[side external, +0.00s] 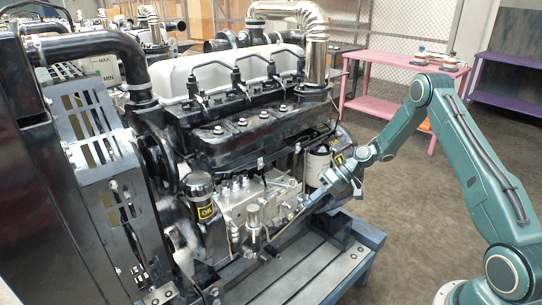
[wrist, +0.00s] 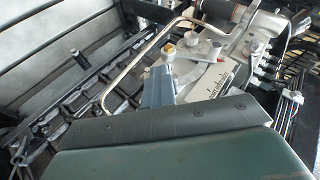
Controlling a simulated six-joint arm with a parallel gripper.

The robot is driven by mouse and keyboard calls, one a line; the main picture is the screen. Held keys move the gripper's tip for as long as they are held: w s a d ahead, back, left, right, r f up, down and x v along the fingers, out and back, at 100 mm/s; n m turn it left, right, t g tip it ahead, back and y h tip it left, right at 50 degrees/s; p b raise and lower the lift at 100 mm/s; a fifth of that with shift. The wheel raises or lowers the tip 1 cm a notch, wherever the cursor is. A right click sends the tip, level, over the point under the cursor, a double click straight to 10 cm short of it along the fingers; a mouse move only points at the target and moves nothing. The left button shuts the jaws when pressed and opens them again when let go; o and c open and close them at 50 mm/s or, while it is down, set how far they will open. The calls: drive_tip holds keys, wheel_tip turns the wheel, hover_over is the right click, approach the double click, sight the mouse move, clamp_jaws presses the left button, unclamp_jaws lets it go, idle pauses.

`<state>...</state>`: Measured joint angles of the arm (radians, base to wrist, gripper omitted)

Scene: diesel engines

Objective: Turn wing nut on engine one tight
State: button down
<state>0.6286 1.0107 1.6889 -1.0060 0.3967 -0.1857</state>
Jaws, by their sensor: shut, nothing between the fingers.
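My gripper (side external: 303,209) reaches in from the right, low on the near side of the engine (side external: 240,115), close to the silver pump housing. In the wrist view the blue-grey fingers of my gripper (wrist: 158,76) are together, with nothing seen between them. Just beyond their tips is a small fitting with a yellowish top (wrist: 170,50); I cannot tell whether they touch it. A small whitish knob (wrist: 190,37) is to its right. I cannot make out wing shapes clearly on either, so which one is the wing nut is uncertain. The wing nut is too small to tell in the side view.
A bent metal tube (wrist: 125,75) runs left of the fingers. The engine stands on a blue-grey frame (side external: 300,268).

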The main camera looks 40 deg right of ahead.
drive_tip(key=shift+w+a+r, duration=0.1)
drive_tip(key=shift+w+r, duration=0.05)
drive_tip(key=shift+r, duration=0.45)
drive_tip(key=shift+f, duration=0.1)
drive_tip(key=s+d+f, duration=0.1)
drive_tip(key=s+d, duration=0.2)
drive_tip(key=d, duration=0.9)
drive_tip(key=shift+s+d, duration=0.3)
drive_tip(key=shift+s, duration=0.1)
drive_tip(key=c, duration=1.6)
unclamp_jaws()
drive_tip(key=shift+s+a+r+t, duration=0.15)
drive_tip(key=shift+a+r+t, duration=0.3)
drive_tip(key=shift+r, duration=0.1)
drive_tip(key=s+a+r+m+t+h, duration=0.3)
drive_tip(key=s+a+r+t, duration=0.1)
drive_tip(key=s+a+r, duration=0.2)
drive_tip(key=shift+a+r+h, duration=0.3)
drive_tip(key=shift+a+r, duration=0.25)
drive_tip(key=shift+r, duration=0.2)
